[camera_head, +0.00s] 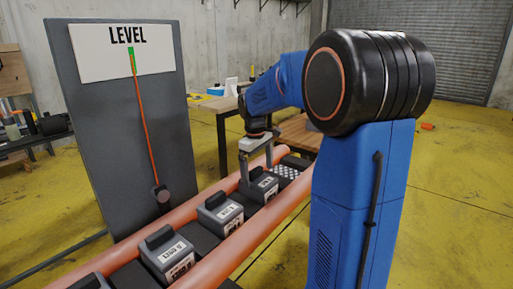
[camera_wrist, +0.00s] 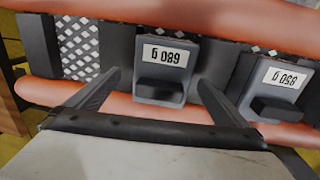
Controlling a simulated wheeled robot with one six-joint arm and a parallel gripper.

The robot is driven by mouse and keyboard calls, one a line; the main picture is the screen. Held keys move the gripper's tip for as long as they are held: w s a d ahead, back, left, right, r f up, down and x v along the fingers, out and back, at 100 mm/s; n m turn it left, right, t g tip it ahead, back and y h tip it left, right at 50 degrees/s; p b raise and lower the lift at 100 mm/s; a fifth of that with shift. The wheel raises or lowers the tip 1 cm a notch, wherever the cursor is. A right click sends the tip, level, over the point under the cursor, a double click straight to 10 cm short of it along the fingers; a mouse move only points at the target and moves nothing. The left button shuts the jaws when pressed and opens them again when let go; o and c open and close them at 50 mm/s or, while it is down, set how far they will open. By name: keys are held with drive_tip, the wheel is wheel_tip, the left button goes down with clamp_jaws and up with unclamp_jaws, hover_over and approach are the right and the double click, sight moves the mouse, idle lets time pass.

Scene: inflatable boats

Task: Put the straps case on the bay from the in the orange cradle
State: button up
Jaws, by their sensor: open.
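An orange inflatable cradle (camera_head: 228,262) holds a row of grey cases with dark handles. My gripper (camera_head: 257,170) is open over the far case (camera_head: 262,187). In the wrist view, my gripper (camera_wrist: 159,80) has one finger on each side of a case labelled 680 g (camera_wrist: 162,68), upside down in the picture. The top labels are too small to read, so I cannot tell which case is straps.
Nearer cases (camera_head: 220,213) (camera_head: 166,253) fill the row. Dark blocks (camera_head: 192,235) lie between cases. A perforated patch (camera_head: 287,171) shows at the far end. A tall grey LEVEL board (camera_head: 90,130) stands close on the left. A wooden table (camera_head: 206,103) stands behind.

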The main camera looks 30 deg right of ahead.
sight(255, 180)
wheel_tip(255, 180, up, 16)
drive_tip(key=a, duration=0.1)
drive_tip(key=shift+s+a+f, duration=0.2)
drive_tip(key=shift+s+a, duration=0.05)
drive_tip(key=shift+s, duration=0.05)
drive_tip(key=s+a+f+m+t, duration=0.1)
drive_tip(key=s+a+f, duration=0.3)
drive_tip(key=s, duration=0.6)
drive_tip(key=s+a+f+m+t, duration=0.1)
drive_tip(key=s+a+f, duration=0.4)
drive_tip(key=s, duration=0.5)
drive_tip(key=s+a+f+m+t+y, duration=0.1)
drive_tip(key=s+a+f+m+t, duration=0.1)
drive_tip(key=s+a+f, duration=0.3)
drive_tip(key=s+f, duration=0.3)
drive_tip(key=s, duration=0.1)
drive_tip(key=shift+s+a, duration=0.15)
drive_tip(key=shift+s, duration=0.25)
